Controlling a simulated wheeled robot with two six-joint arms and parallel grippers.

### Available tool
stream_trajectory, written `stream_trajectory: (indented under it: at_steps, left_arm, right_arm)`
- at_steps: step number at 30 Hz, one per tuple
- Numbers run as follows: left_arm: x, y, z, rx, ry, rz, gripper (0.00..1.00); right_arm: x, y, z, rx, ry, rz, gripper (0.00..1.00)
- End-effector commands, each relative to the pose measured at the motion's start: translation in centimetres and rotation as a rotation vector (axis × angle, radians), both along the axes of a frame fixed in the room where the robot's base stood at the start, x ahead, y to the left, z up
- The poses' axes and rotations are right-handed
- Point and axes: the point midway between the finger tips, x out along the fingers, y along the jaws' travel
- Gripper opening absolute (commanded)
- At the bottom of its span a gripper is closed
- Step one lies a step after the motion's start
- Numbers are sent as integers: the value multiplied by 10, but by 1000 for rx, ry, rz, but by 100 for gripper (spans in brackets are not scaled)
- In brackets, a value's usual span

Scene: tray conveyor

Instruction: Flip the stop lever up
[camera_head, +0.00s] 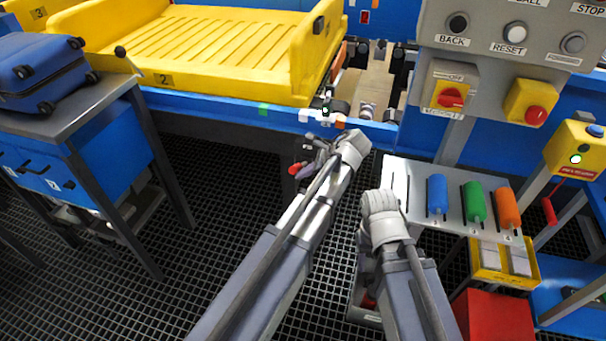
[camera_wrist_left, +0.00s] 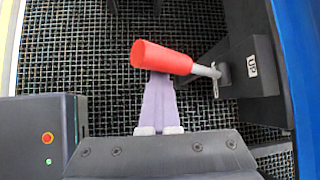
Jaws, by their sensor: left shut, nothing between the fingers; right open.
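The stop lever has a red grip (camera_wrist_left: 160,57) on a thin metal rod. In the left wrist view the rod runs right to a dark bracket (camera_wrist_left: 262,68) with a small white label. The red grip also shows in the head view (camera_head: 294,171), sticking out to the left below the conveyor's blue rail. My left gripper (camera_wrist_left: 157,78) is shut and empty. Its purple fingers end right at the grip's lower edge, partly covered by it; I cannot tell whether they touch. My right arm folds at the centre of the head view, and its gripper is hidden.
The blue conveyor rail (camera_head: 225,107) crosses above the lever, with a yellow tray (camera_head: 210,92) on it. A control panel (camera_head: 484,25) and a small table (camera_head: 398,172) with coloured cylinders stand to the right. Open grid floor lies left of the lever.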

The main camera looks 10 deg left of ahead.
Motion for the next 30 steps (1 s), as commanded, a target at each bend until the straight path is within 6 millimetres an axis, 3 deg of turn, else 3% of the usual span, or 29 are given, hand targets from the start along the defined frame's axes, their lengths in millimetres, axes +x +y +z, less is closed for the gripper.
stream_trajectory:
  at_steps: [2,14,15,30]
  left_arm:
    - [7,0,0,16,-17,-12,0]
    - [-20,-1,-40,-5,3,2,0]
    - [-13,-7,-24,-5,2,1,0]
    - [22,-63,29,-5,5,3,0]
  right_arm:
    - [0,0,-3,0,0,0,50]
    - [0,0,-40,-2,-1,0,50]
    - [0,0,-23,-1,0,0,50]
    - [0,0,29,0,0,0,50]
